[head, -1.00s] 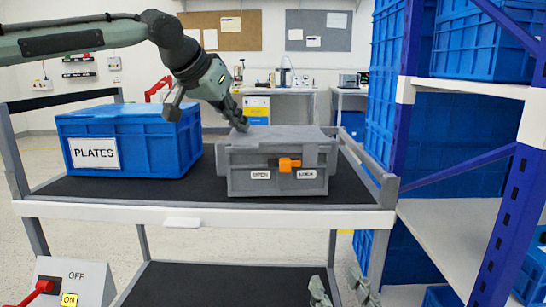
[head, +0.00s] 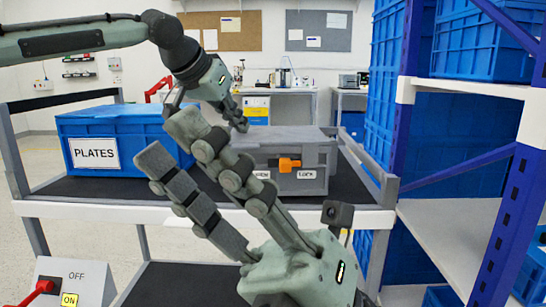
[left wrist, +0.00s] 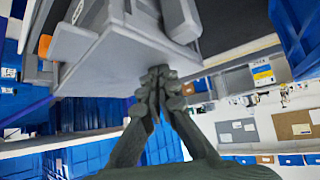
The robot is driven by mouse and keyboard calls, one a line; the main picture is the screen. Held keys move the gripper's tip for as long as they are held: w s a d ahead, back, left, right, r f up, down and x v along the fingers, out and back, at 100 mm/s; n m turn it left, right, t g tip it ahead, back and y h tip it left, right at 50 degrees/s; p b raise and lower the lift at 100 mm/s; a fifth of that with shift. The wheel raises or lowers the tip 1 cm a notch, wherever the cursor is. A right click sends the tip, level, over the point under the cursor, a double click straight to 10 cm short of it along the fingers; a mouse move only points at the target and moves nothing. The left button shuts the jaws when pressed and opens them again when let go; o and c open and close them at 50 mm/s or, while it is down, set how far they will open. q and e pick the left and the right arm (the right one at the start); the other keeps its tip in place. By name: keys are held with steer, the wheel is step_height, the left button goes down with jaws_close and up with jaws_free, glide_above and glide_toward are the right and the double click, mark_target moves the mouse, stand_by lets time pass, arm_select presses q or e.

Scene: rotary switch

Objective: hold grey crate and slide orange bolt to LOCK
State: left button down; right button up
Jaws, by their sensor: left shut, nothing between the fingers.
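The grey crate (head: 315,150) sits on the cart's top shelf. Its orange bolt (head: 289,164) is on the front face, between the OPEN label, now partly hidden, and the LOCK label (head: 307,174). My left gripper (head: 241,125) is shut and empty, its fingertips at the left part of the crate's lid. In the left wrist view its closed fingers (left wrist: 158,75) meet the crate (left wrist: 120,62), with the orange bolt (left wrist: 45,45) at far left. My right gripper (head: 168,140) is open and empty in the foreground, its fingers pointing up-left and covering the crate's left front.
A blue PLATES crate (head: 120,122) stands left of the grey crate on the cart (head: 90,211). Blue shelving uprights (head: 510,200) with blue bins stand close on the right. A switch box (head: 85,278) with a red lever is at bottom left.

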steer(key=s+a+n+g+h, duration=0.5)
steer(key=s+n+g, duration=0.1)
steer(key=n+g, duration=0.6)
steer(key=n+t+h, duration=1.9)
steer(key=t+h, duration=0.2)
steer(key=h, duration=0.2)
glide_toward(286, 168)
steer(key=shift+x, duration=3.85)
steer(key=shift+c, duration=0.3)
